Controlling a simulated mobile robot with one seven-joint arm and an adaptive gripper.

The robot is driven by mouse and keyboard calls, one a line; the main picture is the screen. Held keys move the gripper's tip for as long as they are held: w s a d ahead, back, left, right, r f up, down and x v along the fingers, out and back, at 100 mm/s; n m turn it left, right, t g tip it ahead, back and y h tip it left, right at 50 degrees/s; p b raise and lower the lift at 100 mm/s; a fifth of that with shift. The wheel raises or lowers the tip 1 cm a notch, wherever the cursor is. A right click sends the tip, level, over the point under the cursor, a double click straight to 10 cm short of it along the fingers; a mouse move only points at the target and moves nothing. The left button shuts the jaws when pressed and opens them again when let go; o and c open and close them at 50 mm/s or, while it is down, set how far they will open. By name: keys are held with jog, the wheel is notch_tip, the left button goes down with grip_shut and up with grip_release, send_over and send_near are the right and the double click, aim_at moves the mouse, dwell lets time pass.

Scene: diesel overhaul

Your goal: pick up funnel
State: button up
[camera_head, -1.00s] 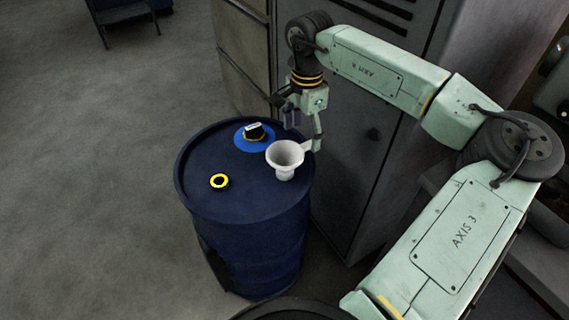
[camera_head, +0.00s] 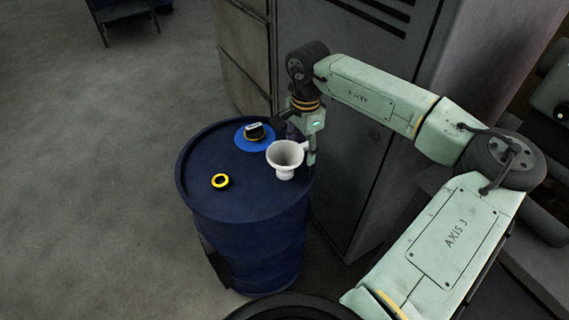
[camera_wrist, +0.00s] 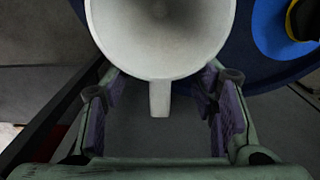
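The white funnel (camera_head: 285,155) stands upright, wide mouth up, on the top of the blue drum (camera_head: 243,199), near its right edge. In the wrist view the funnel (camera_wrist: 160,38) fills the top middle, and its short handle tab (camera_wrist: 160,98) points down between my fingers. My gripper (camera_head: 303,146) is at the right of the funnel, low by the drum's rim. In the wrist view my gripper (camera_wrist: 160,112) is open, with one finger on each side of the tab and a gap on both sides. The funnel partly hides the fingers in the head view.
A blue disc with a black and yellow item (camera_head: 255,134) lies behind the funnel on the drum. A yellow ring cap (camera_head: 220,181) lies at the front left. A grey cabinet (camera_head: 345,190) stands close behind my gripper. Open floor lies left of the drum.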

grip_shut()
dwell(0.5)
